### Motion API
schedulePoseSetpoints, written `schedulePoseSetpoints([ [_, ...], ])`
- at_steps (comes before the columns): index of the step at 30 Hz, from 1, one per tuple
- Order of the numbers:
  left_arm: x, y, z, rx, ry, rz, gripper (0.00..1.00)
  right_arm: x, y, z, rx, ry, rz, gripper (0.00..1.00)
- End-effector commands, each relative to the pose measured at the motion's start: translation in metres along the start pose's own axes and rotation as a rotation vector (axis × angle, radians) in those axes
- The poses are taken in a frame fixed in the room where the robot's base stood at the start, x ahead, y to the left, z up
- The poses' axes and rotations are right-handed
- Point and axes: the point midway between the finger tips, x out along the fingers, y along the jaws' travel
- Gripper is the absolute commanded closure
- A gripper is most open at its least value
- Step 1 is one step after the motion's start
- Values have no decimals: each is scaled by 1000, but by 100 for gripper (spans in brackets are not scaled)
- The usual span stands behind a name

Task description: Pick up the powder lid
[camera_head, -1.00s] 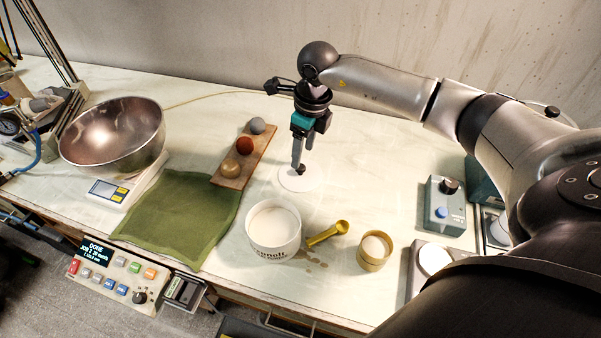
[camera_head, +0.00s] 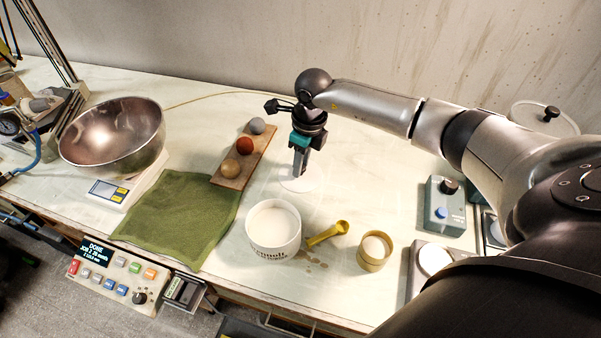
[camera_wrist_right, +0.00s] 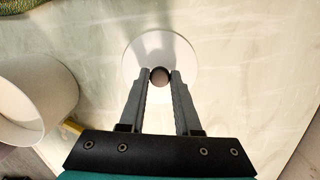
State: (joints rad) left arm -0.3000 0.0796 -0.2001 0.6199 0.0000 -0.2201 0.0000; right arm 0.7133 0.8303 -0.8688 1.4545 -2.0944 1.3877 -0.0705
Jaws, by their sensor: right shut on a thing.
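The powder lid (camera_head: 315,184) is a flat white disc with a small dark round knob. It lies on the table behind the white tub of powder (camera_head: 273,222). My right gripper (camera_head: 300,174) points straight down over it. In the right wrist view the lid (camera_wrist_right: 185,55) shows around the fingertips, and my right gripper (camera_wrist_right: 159,78) is shut on its knob (camera_wrist_right: 160,76). I cannot tell any gap between the lid and the table. My left gripper is not in view.
A wooden board with three balls (camera_head: 230,182) lies to the left, by a green cloth (camera_head: 180,215). A steel bowl (camera_head: 112,135) sits on a scale (camera_head: 112,192).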

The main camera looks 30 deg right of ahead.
Motion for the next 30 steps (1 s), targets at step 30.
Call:
schedulePoseSetpoints([
  [30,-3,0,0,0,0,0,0,-39,-1,6,-1,-5,-3,100],
])
